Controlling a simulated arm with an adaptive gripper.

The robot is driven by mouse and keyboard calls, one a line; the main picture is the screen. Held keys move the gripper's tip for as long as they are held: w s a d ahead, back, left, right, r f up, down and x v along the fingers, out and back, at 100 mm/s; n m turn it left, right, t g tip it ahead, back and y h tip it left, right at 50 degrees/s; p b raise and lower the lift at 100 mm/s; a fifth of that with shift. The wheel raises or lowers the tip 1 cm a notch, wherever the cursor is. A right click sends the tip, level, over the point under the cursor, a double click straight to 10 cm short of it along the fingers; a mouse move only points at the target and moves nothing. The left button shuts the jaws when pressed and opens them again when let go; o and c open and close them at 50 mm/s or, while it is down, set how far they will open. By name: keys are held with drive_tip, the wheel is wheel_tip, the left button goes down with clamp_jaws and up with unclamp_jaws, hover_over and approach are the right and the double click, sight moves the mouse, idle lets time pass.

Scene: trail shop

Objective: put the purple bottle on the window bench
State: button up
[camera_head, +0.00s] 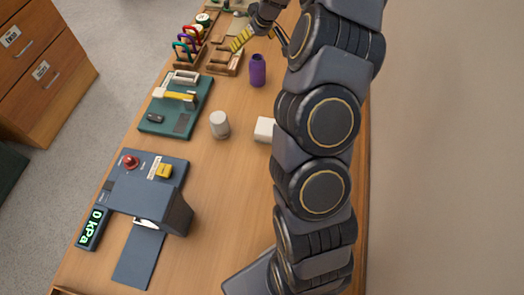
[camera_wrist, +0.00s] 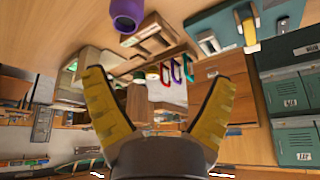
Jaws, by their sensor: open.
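The purple bottle (camera_head: 258,70) stands upright on the long wooden table (camera_head: 205,210) in the head view. Its mouth end looks open. It also shows at the top edge of the wrist view (camera_wrist: 126,14), partly cut off. My gripper (camera_head: 262,40) is open and empty, above the table near the far end, beyond the bottle; in the head view it is partly behind my arm. In the wrist view its two yellow-padded fingers (camera_wrist: 158,76) are spread wide with nothing between them. I cannot tell which surface is the window bench.
A rack with coloured carabiners (camera_head: 188,42), a green board (camera_head: 178,105), a white cylinder (camera_head: 219,124), a white block (camera_head: 265,129) and a grey pressure device (camera_head: 145,185) stand on the table. Wooden drawers (camera_head: 45,65) stand at left. Clear wood surrounds the bottle's near side.

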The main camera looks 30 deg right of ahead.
drive_tip(key=s+a+r+n+g+y, duration=0.1)
drive_tip(key=s+a+r+g, duration=0.1)
drive_tip(key=s+a+r, duration=0.55)
drive_tip(key=s+a+r+n+g+y, duration=0.15)
drive_tip(key=s+a, duration=0.25)
drive_tip(key=a, duration=0.6)
drive_tip(key=s+a+r+m+g+h, duration=0.1)
drive_tip(key=s+a+g, duration=0.1)
drive_tip(key=s, duration=1.1)
drive_tip(key=s+a+m+g+h, duration=0.1)
drive_tip(key=s+m+h, duration=0.1)
drive_tip(key=s, duration=1.1)
drive_tip(key=shift+a+r+g, duration=0.35)
drive_tip(key=shift+a+r, duration=0.05)
